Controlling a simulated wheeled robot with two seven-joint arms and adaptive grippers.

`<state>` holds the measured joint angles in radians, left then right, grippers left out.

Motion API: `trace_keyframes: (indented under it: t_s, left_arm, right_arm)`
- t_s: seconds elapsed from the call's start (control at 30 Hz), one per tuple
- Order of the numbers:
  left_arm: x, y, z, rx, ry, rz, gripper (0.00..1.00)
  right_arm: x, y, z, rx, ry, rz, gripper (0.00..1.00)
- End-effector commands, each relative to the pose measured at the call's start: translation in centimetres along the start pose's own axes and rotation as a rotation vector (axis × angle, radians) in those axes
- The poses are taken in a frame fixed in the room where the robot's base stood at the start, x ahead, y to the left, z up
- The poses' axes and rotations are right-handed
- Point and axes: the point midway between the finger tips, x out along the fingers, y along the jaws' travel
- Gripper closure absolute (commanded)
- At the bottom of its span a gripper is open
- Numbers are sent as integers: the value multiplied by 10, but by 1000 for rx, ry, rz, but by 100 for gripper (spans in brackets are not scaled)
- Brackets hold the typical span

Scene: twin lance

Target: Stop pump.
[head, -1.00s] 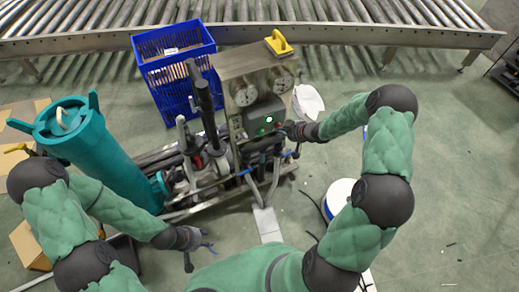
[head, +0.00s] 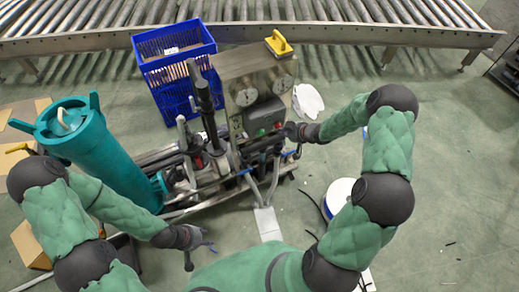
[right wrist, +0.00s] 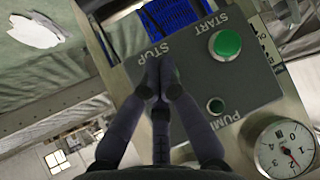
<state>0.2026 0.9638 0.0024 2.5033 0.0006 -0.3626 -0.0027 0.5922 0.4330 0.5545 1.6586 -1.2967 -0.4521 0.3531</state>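A grey control box (head: 264,118) sits on the metal pump stand. In the right wrist view the box (right wrist: 240,75) carries a green START button (right wrist: 226,44), a STOP label (right wrist: 150,53) and a small dark green PUMP lamp (right wrist: 216,106). A red spot, the STOP button (head: 277,124), shows in the head view. My right gripper (right wrist: 158,75) is shut, its fingertips together at the box face beside the STOP label; they hide the button in the wrist view, so contact is unclear. My left gripper (head: 203,250) hangs low at the left, fingers apart and empty.
A pressure gauge (right wrist: 284,147) is beside the box. A teal cylinder (head: 105,155) leans at the left. A blue crate (head: 174,65) stands behind, before a roller conveyor (head: 360,36). A yellow handle (head: 279,43) tops the stand.

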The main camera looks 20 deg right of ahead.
Motion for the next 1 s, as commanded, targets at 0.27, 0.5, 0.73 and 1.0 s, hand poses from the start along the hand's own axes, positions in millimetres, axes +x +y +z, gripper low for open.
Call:
trace_keyframes:
  t_s: [0.27, 0.5, 0.73, 1.0]
  left_arm:
    - [-2, 1, 0, 0, 0, 0, 60]
    - [-5, 2, 0, 0, 0, 0, 60]
    - [-8, 3, 0, 0, 0, 0, 60]
    - [-8, 3, 0, 0, 0, 0, 60]
  right_arm:
    - [-14, -5, 13, 1, 0, 1, 100]
    - [-29, -11, 26, 1, -1, 1, 100]
    - [-40, -16, 38, 1, -1, 0, 100]
    - [-42, -16, 40, 0, 0, 0, 100]
